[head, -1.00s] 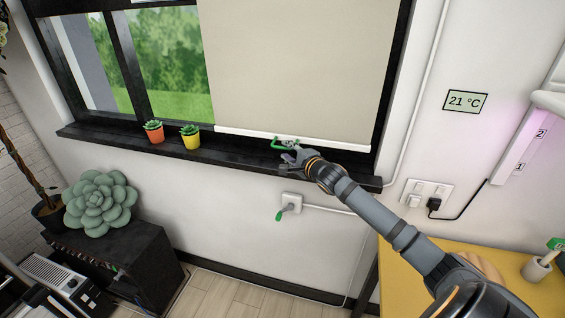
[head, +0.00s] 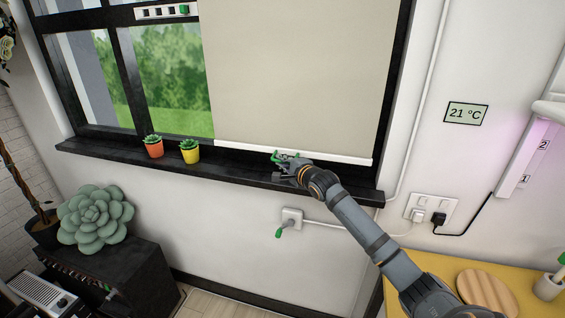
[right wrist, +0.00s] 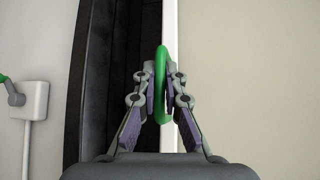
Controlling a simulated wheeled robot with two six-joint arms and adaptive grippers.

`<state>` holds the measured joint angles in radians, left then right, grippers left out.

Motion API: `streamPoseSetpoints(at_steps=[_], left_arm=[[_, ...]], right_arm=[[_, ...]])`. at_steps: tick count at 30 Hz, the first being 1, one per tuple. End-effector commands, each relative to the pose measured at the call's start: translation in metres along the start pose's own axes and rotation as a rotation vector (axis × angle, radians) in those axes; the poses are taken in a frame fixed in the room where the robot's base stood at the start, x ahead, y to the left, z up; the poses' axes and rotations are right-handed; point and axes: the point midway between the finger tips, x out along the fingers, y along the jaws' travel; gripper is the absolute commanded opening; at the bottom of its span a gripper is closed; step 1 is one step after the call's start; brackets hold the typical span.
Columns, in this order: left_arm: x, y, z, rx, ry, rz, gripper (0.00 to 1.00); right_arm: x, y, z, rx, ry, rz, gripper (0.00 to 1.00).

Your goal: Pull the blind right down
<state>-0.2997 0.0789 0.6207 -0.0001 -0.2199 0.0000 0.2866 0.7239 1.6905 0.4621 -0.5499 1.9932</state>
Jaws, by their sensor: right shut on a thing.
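The cream blind (head: 295,70) covers the right part of the window in the head view. Its white bottom bar (head: 335,157) hangs low, close to the black sill (head: 225,172); I cannot tell whether they touch. A green handle (head: 276,155) is on the bar. My right gripper (head: 285,163) is at this handle. In the right wrist view its fingers (right wrist: 162,85) are shut on the green handle (right wrist: 163,60), with the white bar (right wrist: 170,30) just behind. My left gripper is not in view.
An orange pot (head: 154,149) and a yellow pot (head: 190,154) with small plants stand on the sill, left of the blind. A wall crank (head: 290,219) with a green grip is below the sill. Sockets (head: 430,213) and a yellow table (head: 440,262) are at the right.

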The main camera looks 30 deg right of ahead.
Motion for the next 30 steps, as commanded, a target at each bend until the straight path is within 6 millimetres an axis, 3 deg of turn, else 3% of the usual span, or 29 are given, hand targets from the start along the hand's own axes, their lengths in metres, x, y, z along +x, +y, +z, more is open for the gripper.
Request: streamPoseSetpoints(at_steps=[8, 21, 30], left_arm=[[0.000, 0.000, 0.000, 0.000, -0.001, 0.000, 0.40], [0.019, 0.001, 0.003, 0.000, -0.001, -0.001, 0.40], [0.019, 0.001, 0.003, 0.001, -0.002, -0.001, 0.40]], right_arm=[[0.000, 0.001, 0.000, 0.000, 0.000, 0.000, 0.00], [0.012, 0.078, -0.012, 0.001, 0.001, 0.003, 0.00], [0.013, 0.085, -0.013, 0.002, 0.002, 0.006, 0.00]])
